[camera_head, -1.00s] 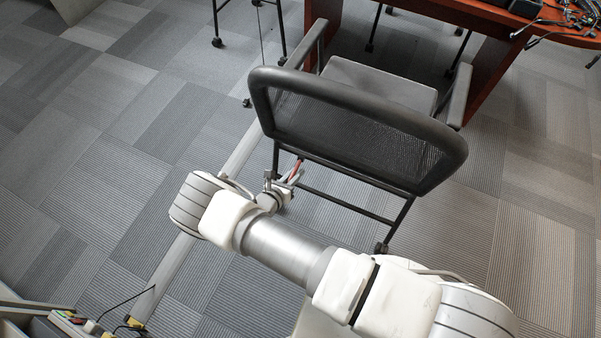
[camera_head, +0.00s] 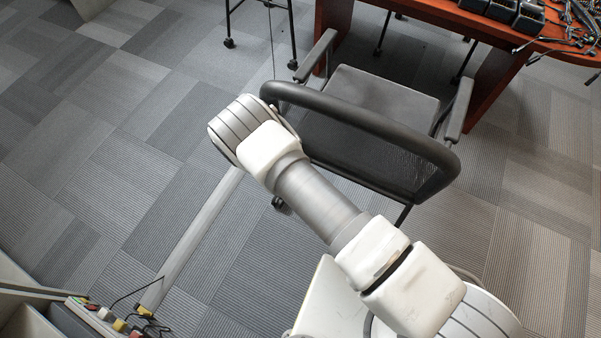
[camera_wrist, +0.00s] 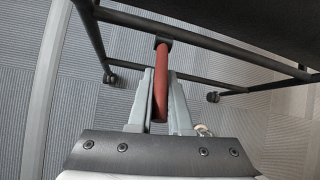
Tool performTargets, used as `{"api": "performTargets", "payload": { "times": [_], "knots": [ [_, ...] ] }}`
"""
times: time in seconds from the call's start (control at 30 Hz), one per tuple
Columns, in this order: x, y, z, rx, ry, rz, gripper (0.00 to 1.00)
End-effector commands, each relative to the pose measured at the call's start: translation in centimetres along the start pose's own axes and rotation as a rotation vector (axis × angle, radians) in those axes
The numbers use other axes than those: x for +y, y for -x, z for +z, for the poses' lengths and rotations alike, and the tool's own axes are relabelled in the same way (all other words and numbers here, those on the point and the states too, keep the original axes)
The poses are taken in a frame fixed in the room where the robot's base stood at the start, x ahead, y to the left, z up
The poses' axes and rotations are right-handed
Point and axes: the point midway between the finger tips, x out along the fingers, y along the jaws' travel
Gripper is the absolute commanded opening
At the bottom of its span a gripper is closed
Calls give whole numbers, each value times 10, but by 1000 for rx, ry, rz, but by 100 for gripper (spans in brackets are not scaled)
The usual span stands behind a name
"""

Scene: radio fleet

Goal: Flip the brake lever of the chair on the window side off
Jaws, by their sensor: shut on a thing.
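A black chair (camera_head: 375,150) with a mesh back and armrests stands in front of the wooden desk in the head view. In the wrist view the red brake lever (camera_wrist: 161,78) hangs from a black mount on the chair's frame bar (camera_wrist: 200,42). My gripper (camera_wrist: 160,95) is shut on the red lever, with a grey finger on each side of it. In the head view my arm reaches to the chair's left rear, and my gripper and the lever are hidden behind my arm and the chair back.
The reddish wooden desk (camera_head: 497,85) behind the chair carries black boxes (camera_head: 515,12) and tangled cables. Another piece of furniture on castors (camera_head: 229,43) stands at the top left. A grey floor strip (camera_head: 200,232) runs left of my arm. A tray of small devices (camera_head: 105,318) is at the lower left. The carpet at left is clear.

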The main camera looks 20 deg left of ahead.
Motion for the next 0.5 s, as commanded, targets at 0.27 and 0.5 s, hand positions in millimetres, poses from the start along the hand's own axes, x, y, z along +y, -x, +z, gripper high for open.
{"api": "performTargets", "payload": {
  "times": [0.27,0.5],
  "knots": [
    [0,0,0,6,0,1,0],
    [0,0,0,5,0,0,39]
  ]
}}
